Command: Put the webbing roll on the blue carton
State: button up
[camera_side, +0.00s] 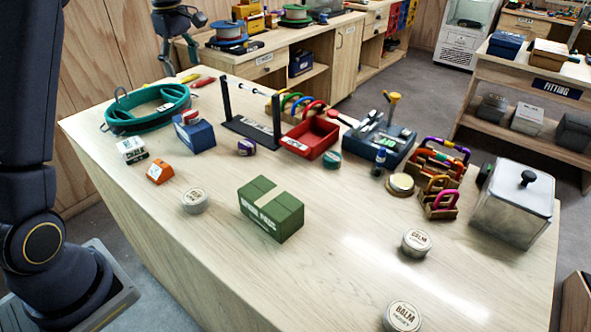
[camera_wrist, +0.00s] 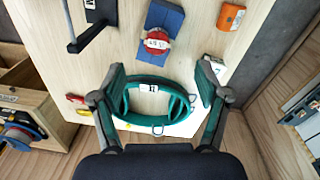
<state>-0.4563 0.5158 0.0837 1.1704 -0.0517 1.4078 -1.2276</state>
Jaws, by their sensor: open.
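A red roll with a white label, apparently the webbing roll (camera_side: 190,117), rests on top of the blue carton (camera_side: 200,137) near the table's back left. In the wrist view the roll (camera_wrist: 157,42) lies on the near end of the carton (camera_wrist: 165,18). My gripper (camera_side: 181,55) is up beyond the table's back left corner. Its fingers are spread wide and hold nothing. In the wrist view my gripper (camera_wrist: 160,82) is above the teal harness (camera_wrist: 150,87), and the roll and carton are ahead of the fingertips.
An orange block (camera_side: 160,171), a small white box (camera_side: 132,150) and a grey tin (camera_side: 194,200) are near the carton. A dark stand (camera_side: 250,125) rises to its right. A purple roll (camera_side: 246,147) and green carton (camera_side: 271,209) are farther right.

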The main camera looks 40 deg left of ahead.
jog(key=s+d+r+m+t, duration=0.1)
jog(key=s+d+r+m, duration=0.2)
jog(key=s+d+m, duration=0.4)
jog(key=s+d+r+m+t, duration=0.25)
jog(key=s+d+m, duration=0.2)
jog(key=d, duration=0.55)
jog(key=s+d+f+m, duration=0.3)
jog(key=s+m, duration=0.1)
jog(key=s, duration=0.2)
jog(key=s+d+f+m+t, duration=0.1)
jog(key=s+d+f+m, duration=0.2)
jog(key=s+m, duration=0.1)
jog(key=shift+s+d+m, duration=0.35)
jog(key=shift+s+d, duration=0.05)
jog(key=shift+s, duration=0.45)
